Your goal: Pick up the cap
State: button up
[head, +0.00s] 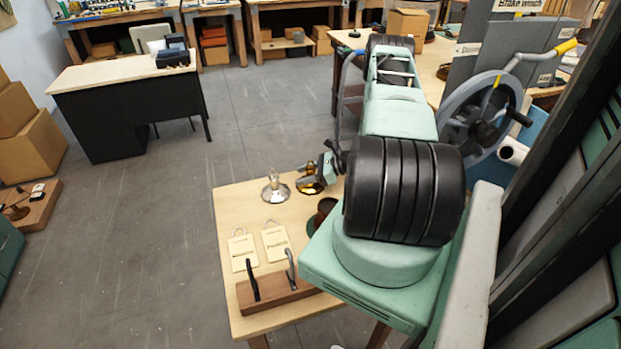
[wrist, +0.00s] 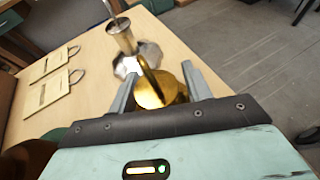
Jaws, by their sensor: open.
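A round, shiny brass piece, which I take to be the cap (wrist: 153,92), lies on the light wooden table between my fingers in the wrist view. A thin curved brass edge stands up on it. In the head view the cap (head: 311,188) shows as a small gold disc under my gripper (head: 318,177). My gripper (wrist: 160,80) is open, with one finger on each side of the cap. I cannot tell whether the fingers touch it. Part of the cap is hidden behind the gripper body.
A silver faceted piece with an upright stem (head: 275,190) stands just beyond the cap. Two labelled cards (head: 276,242) and a wooden block with two upright handles (head: 277,291) are on the table (head: 229,205). A dark round item (head: 323,209) stands close to my arm.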

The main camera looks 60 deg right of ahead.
jog(key=c, duration=0.9)
